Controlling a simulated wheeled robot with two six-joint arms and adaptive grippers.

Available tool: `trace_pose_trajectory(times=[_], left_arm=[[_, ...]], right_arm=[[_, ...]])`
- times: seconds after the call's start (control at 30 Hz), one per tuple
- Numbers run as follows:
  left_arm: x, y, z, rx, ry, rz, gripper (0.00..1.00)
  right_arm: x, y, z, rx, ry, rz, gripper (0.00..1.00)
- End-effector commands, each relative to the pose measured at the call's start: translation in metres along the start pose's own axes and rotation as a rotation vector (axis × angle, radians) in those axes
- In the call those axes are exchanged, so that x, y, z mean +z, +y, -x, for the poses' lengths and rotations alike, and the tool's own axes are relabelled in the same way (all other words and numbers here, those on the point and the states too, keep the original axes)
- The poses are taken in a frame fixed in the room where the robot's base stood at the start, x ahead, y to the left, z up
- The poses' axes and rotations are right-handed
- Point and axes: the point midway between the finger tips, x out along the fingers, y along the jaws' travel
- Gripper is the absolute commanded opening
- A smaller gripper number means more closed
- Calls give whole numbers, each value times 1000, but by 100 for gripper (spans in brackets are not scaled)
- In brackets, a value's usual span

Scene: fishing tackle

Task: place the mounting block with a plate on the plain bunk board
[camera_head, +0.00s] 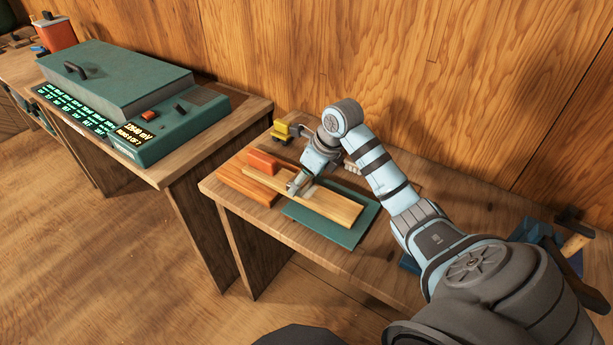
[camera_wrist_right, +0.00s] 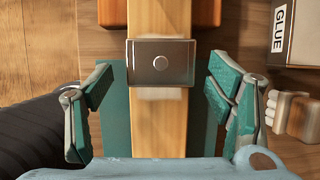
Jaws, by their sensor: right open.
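A pale wooden board (camera_head: 330,203) lies partly over the green mat (camera_head: 352,232), at the middle of the bench. In the right wrist view this board (camera_wrist_right: 160,125) runs straight up the picture. A grey metal plate with a round mark (camera_wrist_right: 161,62), seemingly the top of the mounting block, spans the board's width; what is under it is hidden. A pale patch (camera_wrist_right: 160,93) shows on the board just below the plate. My right gripper (camera_wrist_right: 163,78) is open, one finger on each side of the board, apart from the plate. My left gripper is not seen.
A reddish board (camera_head: 243,187) and an orange block (camera_head: 262,162) lie left of the pale board. A yellow object (camera_head: 282,131) stands behind. A glue box (camera_wrist_right: 297,33) and pale cylinders (camera_wrist_right: 287,113) are to the right. A green machine (camera_head: 160,135) fills the left bench.

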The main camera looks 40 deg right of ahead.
Motion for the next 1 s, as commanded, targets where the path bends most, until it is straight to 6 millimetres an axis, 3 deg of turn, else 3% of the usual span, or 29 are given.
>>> trace_pose_trajectory(times=[0.17,0.4,0.5,0.63,1.0], left_arm=[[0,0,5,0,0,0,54],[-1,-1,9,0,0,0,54],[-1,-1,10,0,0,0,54],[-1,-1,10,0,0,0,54],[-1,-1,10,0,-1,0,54]], right_arm=[[2,-1,28,-4,-3,1,75],[2,-1,95,-4,-2,1,75],[2,-1,114,-2,-2,0,75],[1,0,122,0,-1,1,75],[1,0,122,1,-1,0,75]])
